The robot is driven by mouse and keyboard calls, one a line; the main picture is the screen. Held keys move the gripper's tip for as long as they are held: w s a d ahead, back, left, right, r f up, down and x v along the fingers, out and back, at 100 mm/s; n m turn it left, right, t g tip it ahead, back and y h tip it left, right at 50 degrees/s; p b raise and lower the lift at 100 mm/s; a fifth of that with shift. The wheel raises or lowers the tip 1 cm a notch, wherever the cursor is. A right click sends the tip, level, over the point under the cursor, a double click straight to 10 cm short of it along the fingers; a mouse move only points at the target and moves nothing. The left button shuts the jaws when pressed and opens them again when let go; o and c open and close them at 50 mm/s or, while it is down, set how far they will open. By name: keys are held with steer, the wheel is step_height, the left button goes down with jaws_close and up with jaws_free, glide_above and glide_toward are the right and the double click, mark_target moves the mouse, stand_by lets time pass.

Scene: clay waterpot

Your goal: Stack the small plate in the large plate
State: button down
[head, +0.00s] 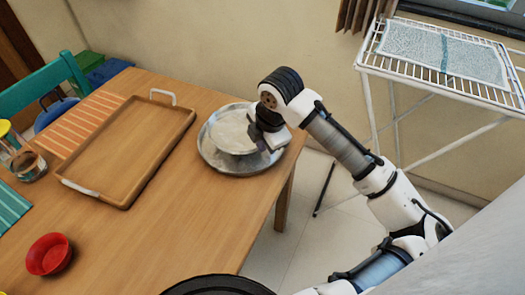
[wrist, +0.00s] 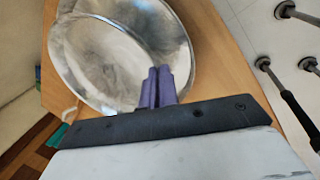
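The large plate (head: 236,167) is a round, shiny silver metal plate on the right end of the wooden table. The small plate (head: 230,132), also silver, shows within the large plate's outline. I cannot tell whether it rests on the large plate or is held just above it. My gripper (head: 262,145) is at the small plate's right edge. In the wrist view, the purple fingers of my gripper (wrist: 156,72) are close together at the rim of the small plate (wrist: 95,58) and appear shut on it. The large plate (wrist: 178,50) shows beyond and beside it.
A wooden tray (head: 128,150) with white handles lies left of the plates on the table (head: 180,225). A red bowl (head: 49,254), a glass cup (head: 27,165) and striped mats (head: 88,120) are farther left. A white drying rack (head: 440,60) stands at the right.

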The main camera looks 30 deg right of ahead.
mark_target(260, 160)
steer(key=shift+f, duration=1.9)
steer(key=shift+f, duration=0.3)
steer(key=c, duration=1.7)
jaws_free()
steer(key=shift+r, duration=0.55)
steer(key=v, duration=1.1)
steer(key=shift+s+r, duration=0.1)
steer(key=shift+r, duration=0.2)
steer(key=shift+s+f, duration=0.1)
